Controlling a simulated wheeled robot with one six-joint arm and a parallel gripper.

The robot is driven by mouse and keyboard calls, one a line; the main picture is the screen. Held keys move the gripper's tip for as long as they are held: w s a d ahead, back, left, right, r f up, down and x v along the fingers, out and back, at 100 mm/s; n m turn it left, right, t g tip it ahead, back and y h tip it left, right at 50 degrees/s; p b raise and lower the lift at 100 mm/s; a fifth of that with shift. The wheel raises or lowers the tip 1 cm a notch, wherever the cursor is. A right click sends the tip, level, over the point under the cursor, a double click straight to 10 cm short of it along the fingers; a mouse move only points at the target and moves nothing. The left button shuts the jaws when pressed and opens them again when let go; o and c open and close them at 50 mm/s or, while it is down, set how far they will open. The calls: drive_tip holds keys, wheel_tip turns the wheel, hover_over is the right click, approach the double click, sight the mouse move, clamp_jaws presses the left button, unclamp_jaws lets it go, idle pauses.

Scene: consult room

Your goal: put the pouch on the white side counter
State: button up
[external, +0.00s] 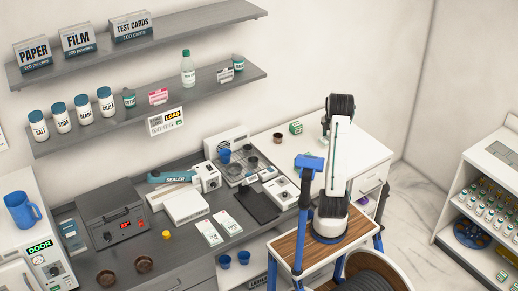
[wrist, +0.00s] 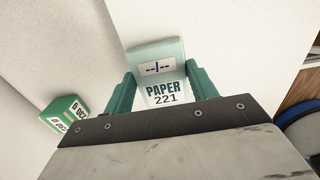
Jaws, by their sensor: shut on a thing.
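The pouch (wrist: 165,93) is pale green and white, marked "PAPER 221", and shows in the wrist view. The green fingers of my gripper (wrist: 161,75) are shut on it, one on each side. Its lower part is hidden by the gripper body. The white side counter (external: 352,146) stands against the back wall in the external view, behind my arm. In the external view my arm blocks a clear look at the gripper and pouch. I cannot tell how high the pouch is above any surface.
A small green box (external: 296,127) stands on the white counter and shows left of the pouch in the wrist view (wrist: 65,114). A small dark item (external: 278,137) is near it. The grey counter (external: 185,256) to the left is crowded with devices, cups and cards.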

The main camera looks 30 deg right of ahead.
drive_tip(key=w+d, duration=0.2)
drive_tip(key=w, duration=0.1)
drive_tip(key=w+d, duration=0.1)
drive_tip(key=w, duration=0.1)
drive_tip(key=shift+f, duration=0.3)
drive_tip(key=shift+w+f, duration=0.2)
drive_tip(key=shift+f, duration=1.55)
drive_tip(key=shift+f, duration=0.1)
drive_tip(key=o, duration=1)
